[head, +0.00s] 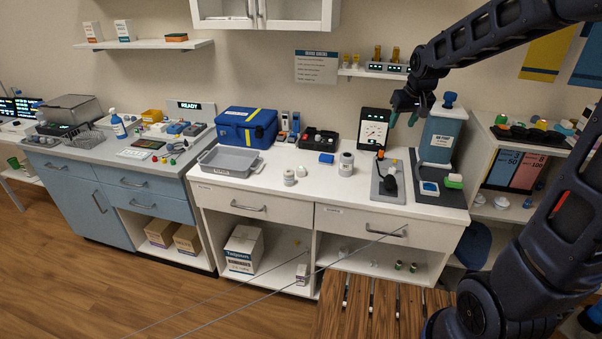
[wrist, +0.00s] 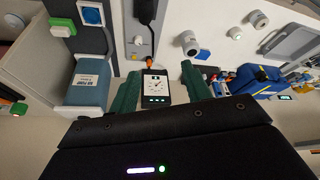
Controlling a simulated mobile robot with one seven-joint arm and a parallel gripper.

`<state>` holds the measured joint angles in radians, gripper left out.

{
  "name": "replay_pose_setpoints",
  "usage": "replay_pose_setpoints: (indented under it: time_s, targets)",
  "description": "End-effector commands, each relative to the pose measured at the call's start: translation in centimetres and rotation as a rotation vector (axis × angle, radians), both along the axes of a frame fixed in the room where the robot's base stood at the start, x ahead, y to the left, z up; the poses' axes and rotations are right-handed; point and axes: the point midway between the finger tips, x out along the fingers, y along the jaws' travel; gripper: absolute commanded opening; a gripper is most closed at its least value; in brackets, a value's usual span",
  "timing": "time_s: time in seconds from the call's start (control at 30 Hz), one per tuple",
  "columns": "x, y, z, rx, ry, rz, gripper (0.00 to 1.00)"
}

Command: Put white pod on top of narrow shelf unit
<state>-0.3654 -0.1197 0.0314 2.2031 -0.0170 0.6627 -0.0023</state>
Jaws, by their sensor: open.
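A small white pod (head: 302,170) sits on the white counter, beside a small white jar (head: 289,177). What looks like the same pod shows in the wrist view (wrist: 235,33). The narrow shelf unit (head: 478,152) stands at the right end of the counter, partly hidden by my arm; its top holds several small items. My gripper (head: 403,114) is open and empty, raised above the right part of the counter near the blue dispenser, well to the right of the pod. Its green fingers (wrist: 160,68) frame a gauge display in the wrist view.
A larger white jar (head: 346,168), a blue bag (head: 245,128) and a grey tray (head: 228,168) share the counter. The gauge display (head: 375,129) and blue dispenser (head: 440,135) stand tall near my gripper. A wall shelf (head: 372,75) is above. The counter front near the pod is clear.

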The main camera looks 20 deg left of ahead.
Motion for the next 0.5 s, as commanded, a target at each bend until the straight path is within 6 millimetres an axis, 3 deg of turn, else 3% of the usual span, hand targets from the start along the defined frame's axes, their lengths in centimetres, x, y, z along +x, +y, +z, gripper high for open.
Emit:
replay_pose_setpoints:
  time_s: [0.2, 0.5]
  targets:
    - [3.6, 7.3, -3.6, -0.001, 0.006, 0.097, 0.48]
    - [6.5, 17.8, -9.8, 0.003, 0.009, 0.225, 0.48]
